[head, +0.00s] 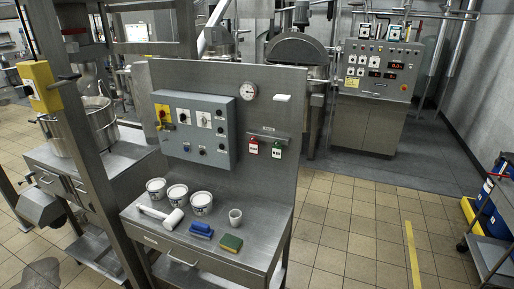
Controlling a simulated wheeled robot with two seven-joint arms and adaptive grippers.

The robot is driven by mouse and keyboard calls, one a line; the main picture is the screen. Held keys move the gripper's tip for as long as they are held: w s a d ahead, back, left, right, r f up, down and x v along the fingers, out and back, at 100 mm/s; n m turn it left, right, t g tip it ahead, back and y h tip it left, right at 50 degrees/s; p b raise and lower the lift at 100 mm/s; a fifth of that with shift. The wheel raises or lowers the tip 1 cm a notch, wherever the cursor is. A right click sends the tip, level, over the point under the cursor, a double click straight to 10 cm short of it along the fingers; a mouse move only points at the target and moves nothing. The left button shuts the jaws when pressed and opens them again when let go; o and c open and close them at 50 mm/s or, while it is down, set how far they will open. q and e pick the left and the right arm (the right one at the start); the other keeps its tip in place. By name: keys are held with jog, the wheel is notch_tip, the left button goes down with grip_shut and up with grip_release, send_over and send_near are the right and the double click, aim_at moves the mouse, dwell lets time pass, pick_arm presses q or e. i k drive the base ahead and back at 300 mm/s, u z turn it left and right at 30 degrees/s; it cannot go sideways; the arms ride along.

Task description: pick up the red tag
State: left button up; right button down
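The red tag (253,147) hangs from a small rail (268,138) on the grey upright back panel, to the right of the control box. A green tag (277,150) hangs just to its right on the same rail. Both tags have a white label area on their lower part. Neither of my grippers shows in the head view.
The bench top (150,233) below the panel holds several white tubs, a white mallet (171,218), a blue brush (201,230), a green-yellow sponge (231,243) and a cup (235,217). The control box (196,128) juts from the panel.

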aim_at(253, 146)
jog(key=z, duration=0.6)
jog(key=i, duration=1)
jog(key=u, duration=0.1)
